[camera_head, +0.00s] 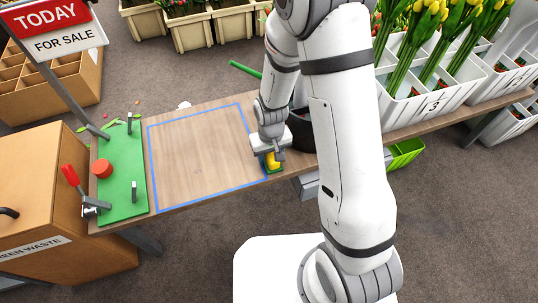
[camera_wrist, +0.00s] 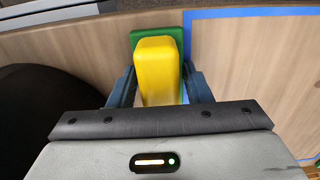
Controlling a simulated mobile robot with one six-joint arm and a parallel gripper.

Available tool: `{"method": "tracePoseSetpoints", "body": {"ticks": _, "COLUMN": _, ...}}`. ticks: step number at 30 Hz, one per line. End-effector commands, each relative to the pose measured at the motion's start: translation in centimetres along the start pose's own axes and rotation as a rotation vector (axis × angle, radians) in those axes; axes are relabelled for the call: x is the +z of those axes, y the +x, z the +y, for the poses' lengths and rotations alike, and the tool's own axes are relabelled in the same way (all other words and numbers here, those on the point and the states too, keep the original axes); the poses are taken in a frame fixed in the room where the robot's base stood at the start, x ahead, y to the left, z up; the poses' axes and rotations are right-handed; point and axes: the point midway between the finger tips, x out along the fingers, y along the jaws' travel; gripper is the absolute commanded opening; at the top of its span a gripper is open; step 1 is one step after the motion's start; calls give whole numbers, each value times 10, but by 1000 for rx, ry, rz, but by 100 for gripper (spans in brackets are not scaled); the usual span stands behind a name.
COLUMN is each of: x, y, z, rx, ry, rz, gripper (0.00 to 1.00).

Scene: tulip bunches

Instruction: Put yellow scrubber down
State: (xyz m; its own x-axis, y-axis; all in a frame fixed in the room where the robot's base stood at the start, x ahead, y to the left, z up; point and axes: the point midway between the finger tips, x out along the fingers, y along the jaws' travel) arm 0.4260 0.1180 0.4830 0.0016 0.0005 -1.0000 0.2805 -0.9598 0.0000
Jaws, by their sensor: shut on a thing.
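The yellow scrubber (camera_wrist: 157,68) is between the two fingers of my gripper (camera_wrist: 160,88) in the wrist view, and the fingers are shut on it. A green part (camera_wrist: 157,36) shows at its far end, by the wooden table. In the head view the yellow scrubber (camera_head: 271,160) is at the front edge of the table (camera_head: 195,155), beside the right side of the blue outlined square (camera_head: 262,160). My gripper (camera_head: 270,152) is right above it. I cannot tell whether the scrubber touches the table.
A dark pot (camera_head: 300,132) stands close right of my gripper. White tulip crates (camera_head: 425,108) stand further right. The outlined square is clear.

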Motion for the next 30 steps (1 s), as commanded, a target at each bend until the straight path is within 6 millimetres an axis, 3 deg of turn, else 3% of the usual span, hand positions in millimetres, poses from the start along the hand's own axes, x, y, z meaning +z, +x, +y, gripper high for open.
{"method": "tracePoseSetpoints", "body": {"ticks": 1, "x": 0, "y": 3, "z": 0, "rx": 0, "ry": 0, "rz": 0, "gripper": 20}}
{"method": "tracePoseSetpoints", "body": {"ticks": 2, "x": 0, "y": 3, "z": 0, "rx": 0, "ry": 0, "rz": 0, "gripper": 46}}
{"method": "tracePoseSetpoints", "body": {"ticks": 9, "x": 0, "y": 2, "z": 0, "rx": 0, "ry": 1, "rz": 0, "gripper": 65}}
{"method": "tracePoseSetpoints", "body": {"ticks": 20, "x": 0, "y": -6, "z": 1, "rx": 0, "ry": 2, "rz": 1, "gripper": 67}}
{"method": "tracePoseSetpoints", "body": {"ticks": 30, "x": -1, "y": -76, "z": 1, "rx": 0, "ry": 2, "rz": 4, "gripper": 67}}
